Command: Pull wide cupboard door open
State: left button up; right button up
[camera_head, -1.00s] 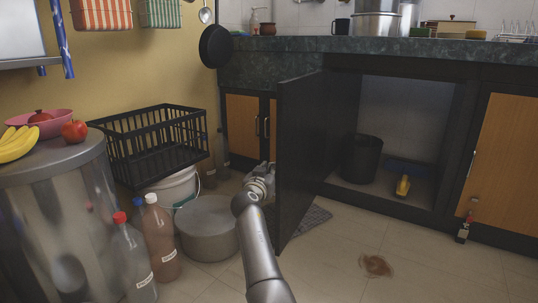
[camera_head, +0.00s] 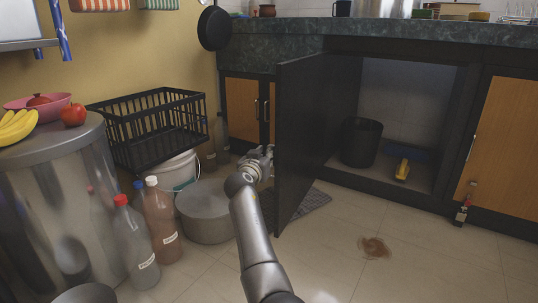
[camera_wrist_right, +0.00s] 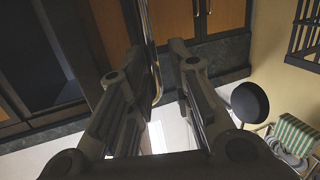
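The wide cupboard door (camera_head: 304,135) is dark and stands swung well out from the cupboard in the head view. The cupboard inside (camera_head: 405,115) shows to its right. My right gripper (camera_head: 266,160) is at the door's left, outer face, partly hidden by the door's edge. In the right wrist view, the fingers of my right gripper (camera_wrist_right: 152,85) are apart. A thin metal handle bar (camera_wrist_right: 153,45) runs between them, nearer the left finger. I cannot tell whether a finger touches it. My left gripper is not in view.
A black bin (camera_head: 361,142) and a yellow-handled brush (camera_head: 402,170) are inside the cupboard. A large pot (camera_head: 205,218), bottles (camera_head: 162,225) and a black crate (camera_head: 150,135) crowd the left. A grey mat (camera_head: 305,208) lies below the door. The floor at right is mostly clear.

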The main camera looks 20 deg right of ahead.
jog(key=s+a+r, duration=0.1)
jog(key=a, duration=0.9)
jog(key=shift+s+a, duration=0.15)
jog(key=shift+a, duration=0.2)
dwell(0.7)
